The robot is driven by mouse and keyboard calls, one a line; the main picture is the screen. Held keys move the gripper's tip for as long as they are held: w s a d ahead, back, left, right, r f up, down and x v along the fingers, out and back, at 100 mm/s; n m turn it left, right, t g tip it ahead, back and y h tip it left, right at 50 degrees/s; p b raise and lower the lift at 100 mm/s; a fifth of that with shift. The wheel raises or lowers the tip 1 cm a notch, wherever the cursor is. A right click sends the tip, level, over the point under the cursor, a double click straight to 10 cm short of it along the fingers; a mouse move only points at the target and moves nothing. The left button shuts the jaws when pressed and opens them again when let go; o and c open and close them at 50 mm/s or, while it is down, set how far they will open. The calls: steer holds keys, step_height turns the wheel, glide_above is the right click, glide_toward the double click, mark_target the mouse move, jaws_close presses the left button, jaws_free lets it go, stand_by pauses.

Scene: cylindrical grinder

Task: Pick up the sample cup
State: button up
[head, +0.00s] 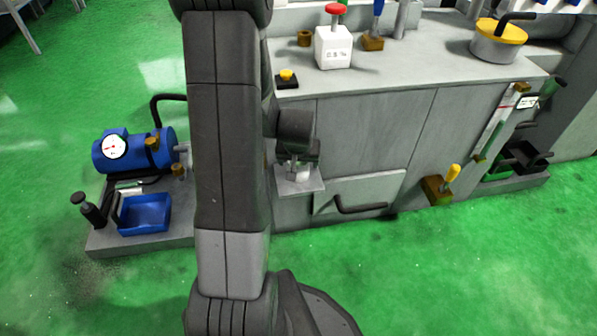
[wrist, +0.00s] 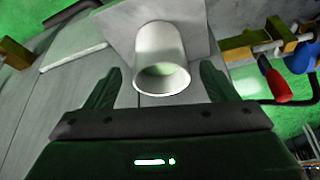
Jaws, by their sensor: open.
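The sample cup (wrist: 160,50) is a white, open-topped cylinder. In the wrist view its rim faces the camera, between and slightly ahead of my fingertips. It stands on a small grey shelf plate (wrist: 118,27) on the machine's front; the shelf (head: 311,187) also shows in the head view. My gripper (wrist: 161,72) is open, with one dark finger on each side of the cup and a visible gap on both sides. In the head view my gripper (head: 297,158) is just above the shelf and partly covers the cup.
The grey machine cabinet (head: 375,130) stands behind the shelf, with a drawer handle (head: 362,208) to the right. A blue motor (head: 130,152) and blue tray (head: 145,213) are at the left. In the wrist view, a red-handled brass fitting (wrist: 277,85) is at the right.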

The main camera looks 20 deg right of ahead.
mark_target(298, 165)
steer(key=b+x, duration=0.1)
steer(key=x, duration=0.2)
steer(key=shift+f, duration=0.2)
steer(key=shift+r, duration=0.1)
steer(key=c, duration=1.1)
steer(key=shift+c, duration=0.2)
